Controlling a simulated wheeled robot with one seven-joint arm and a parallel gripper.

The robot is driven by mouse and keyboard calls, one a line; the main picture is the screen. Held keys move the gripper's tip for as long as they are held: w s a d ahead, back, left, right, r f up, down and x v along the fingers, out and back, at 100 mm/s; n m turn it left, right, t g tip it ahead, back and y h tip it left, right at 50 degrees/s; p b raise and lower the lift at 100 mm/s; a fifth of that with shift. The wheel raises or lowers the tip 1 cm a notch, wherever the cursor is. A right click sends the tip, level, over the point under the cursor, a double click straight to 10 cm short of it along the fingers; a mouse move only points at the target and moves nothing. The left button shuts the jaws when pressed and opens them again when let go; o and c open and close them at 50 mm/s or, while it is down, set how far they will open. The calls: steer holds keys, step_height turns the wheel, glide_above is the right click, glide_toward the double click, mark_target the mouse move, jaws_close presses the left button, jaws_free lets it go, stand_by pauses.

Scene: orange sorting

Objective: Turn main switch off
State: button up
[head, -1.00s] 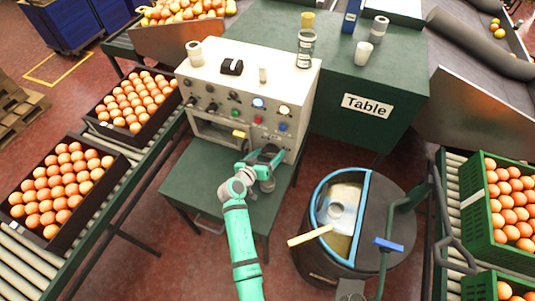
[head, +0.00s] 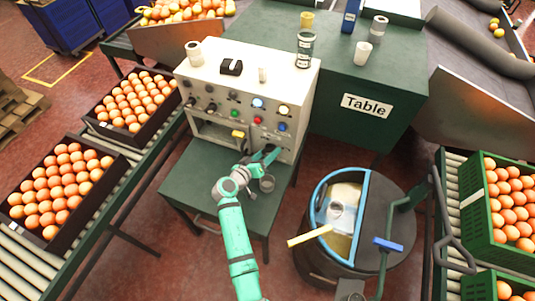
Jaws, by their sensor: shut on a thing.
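The cream control box (head: 222,80) stands on a green table, with rows of knobs, buttons and lamps on its front. A white lamp (head: 258,103) and a yellow-white lamp (head: 284,110) look lit. My gripper (head: 262,149) is at the lower right of the box's front, right of the yellow handle (head: 238,133). It is shut on a part there, which I take to be the main switch. The fingers hide that part, so its position cannot be read.
A small grey round object (head: 267,183) shows just below my gripper. A glass jar (head: 305,50) and rolls stand on top. A round drum (head: 385,220) is at the right. Orange crates (head: 125,75) line the left conveyor.

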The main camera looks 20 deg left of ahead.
steer(key=n+t+h, duration=0.1)
steer(key=n+h, duration=0.1)
steer(key=n, duration=0.2)
steer(key=shift+a+f, duration=0.1)
steer(key=shift+f, duration=0.05)
steer(key=n, duration=0.2)
steer(key=n+t+h, duration=0.1)
steer(key=n, duration=0.1)
steer(key=shift+f+t+h, duration=0.2)
steer(key=shift+t+h, duration=0.1)
steer(key=shift+n, duration=0.3)
steer(key=o, duration=1)
steer(key=shift+s, duration=0.1)
steer(key=shift+o, duration=0.2)
steer(key=v, duration=1.1)
